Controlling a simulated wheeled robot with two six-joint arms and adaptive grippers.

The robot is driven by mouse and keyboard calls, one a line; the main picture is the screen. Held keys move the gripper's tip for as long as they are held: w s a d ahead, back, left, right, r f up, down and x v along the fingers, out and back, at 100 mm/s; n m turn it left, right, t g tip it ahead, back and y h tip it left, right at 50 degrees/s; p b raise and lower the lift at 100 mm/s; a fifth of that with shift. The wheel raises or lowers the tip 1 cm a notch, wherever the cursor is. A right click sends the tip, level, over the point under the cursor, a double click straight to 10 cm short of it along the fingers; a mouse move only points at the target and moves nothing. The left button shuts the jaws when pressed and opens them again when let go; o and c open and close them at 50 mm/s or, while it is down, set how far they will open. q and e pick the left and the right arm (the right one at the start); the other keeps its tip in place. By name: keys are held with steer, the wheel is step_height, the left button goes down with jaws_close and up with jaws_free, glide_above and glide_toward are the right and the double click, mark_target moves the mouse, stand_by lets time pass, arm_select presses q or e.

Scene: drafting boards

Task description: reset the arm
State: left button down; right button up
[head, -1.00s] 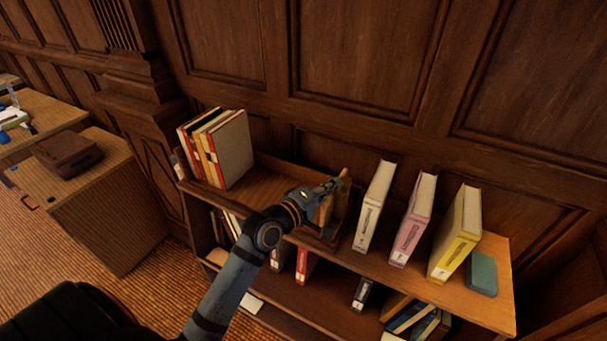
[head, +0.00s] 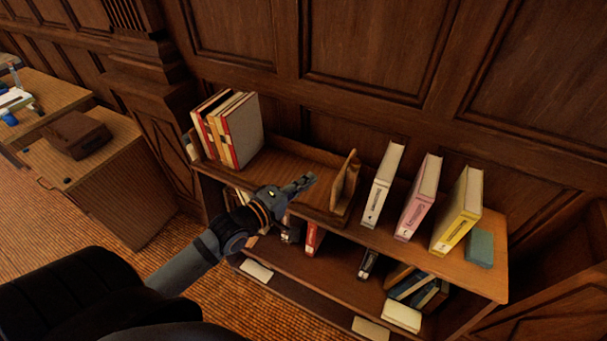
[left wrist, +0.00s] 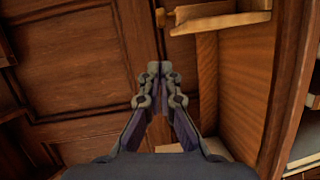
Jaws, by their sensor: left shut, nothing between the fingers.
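My left gripper (head: 303,182) is in front of and slightly above the front edge of the bookshelf's top, its arm coming in from the lower left. Its fingers are together with nothing between them. In the left wrist view the closed fingertips (left wrist: 160,68) point toward dark wood panelling, with a lighter wooden compartment to the right. My right gripper is not in view.
The bookshelf (head: 480,278) carries a wooden book rack (head: 345,185) with several books (head: 240,130) at its left end. A white book (head: 383,185), a pink book (head: 418,197), a yellow book (head: 457,212) and a teal box (head: 480,248) stand to the right. A desk (head: 95,165) is at left.

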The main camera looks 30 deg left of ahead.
arm_select(q)
steer(key=s+a+f+m+g+y, duration=0.2)
steer(key=s+f+m+g+y, duration=0.1)
steer(key=s+f+m+g, duration=0.4)
steer(key=s+a+f+m+g+y, duration=0.3)
steer(key=s+f+m+g+y, duration=0.15)
steer(key=s+f+m, duration=0.35)
steer(key=s+a+f+n+g+b, duration=0.1)
steer(key=s+f+b, duration=0.1)
steer(key=f, duration=1.2)
steer(key=s+a+f+n+g+b, duration=0.1)
steer(key=s+f, duration=0.1)
steer(key=f, duration=1.2)
steer(key=s+a+f+g+b, duration=0.1)
steer(key=s+f+b, duration=0.1)
steer(key=s+f, duration=1.7)
steer(key=shift+a+f+h+b, duration=0.2)
steer(key=shift+a+h+b, duration=0.15)
steer(key=shift+h, duration=0.1)
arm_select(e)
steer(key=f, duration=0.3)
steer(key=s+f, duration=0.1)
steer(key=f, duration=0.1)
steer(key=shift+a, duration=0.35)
